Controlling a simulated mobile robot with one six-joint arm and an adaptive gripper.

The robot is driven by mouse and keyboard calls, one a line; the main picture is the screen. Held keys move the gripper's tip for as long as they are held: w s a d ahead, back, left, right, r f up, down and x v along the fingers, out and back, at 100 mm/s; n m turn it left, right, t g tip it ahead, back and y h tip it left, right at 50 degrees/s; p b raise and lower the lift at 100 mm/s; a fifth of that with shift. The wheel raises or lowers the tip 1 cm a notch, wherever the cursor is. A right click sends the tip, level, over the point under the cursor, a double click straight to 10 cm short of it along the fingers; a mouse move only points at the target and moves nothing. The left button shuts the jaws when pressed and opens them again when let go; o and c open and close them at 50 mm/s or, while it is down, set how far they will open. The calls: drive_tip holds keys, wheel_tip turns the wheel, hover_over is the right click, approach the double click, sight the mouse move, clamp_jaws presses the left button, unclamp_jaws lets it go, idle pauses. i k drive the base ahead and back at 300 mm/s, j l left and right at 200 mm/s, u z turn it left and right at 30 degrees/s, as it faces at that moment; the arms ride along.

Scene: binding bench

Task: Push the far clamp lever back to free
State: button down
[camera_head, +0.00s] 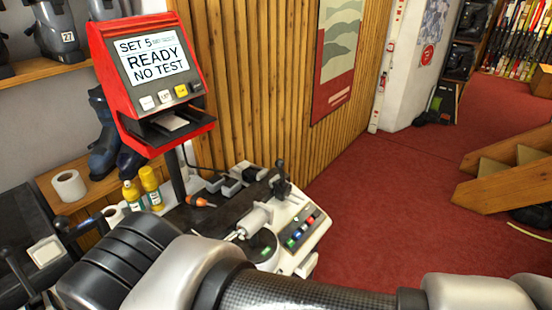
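A black upright lever-like piece (281,178) stands at the far end of the white binding bench (318,222). It looks roughly upright; I cannot tell for sure that it is the far clamp lever, or whether it is clamped or free. Other black handles (64,228) stick up at the left edge, partly hidden by my arm. My arm crosses the bottom of the view and covers the near part of the bench. My gripper's fingers do not show.
A red tester (97,48) reads "SET 5 READY NO TEST". Yellow bottles (150,186), a paper roll (69,185) and an orange-handled screwdriver (200,202) are nearby. A silver cylinder (252,220) and coloured buttons (303,230) are on the bench. Red carpet (400,200) is open to the right.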

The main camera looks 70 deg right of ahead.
sight(279, 163)
drive_tip(key=z, duration=2.3)
drive_tip(key=i+l+u, duration=0.2)
drive_tip(key=l, duration=0.6)
drive_tip(key=l+u, duration=0.15)
drive_tip(key=l, duration=0.65)
drive_tip(key=i+u, duration=0.2)
drive_tip(key=i, duration=0.75)
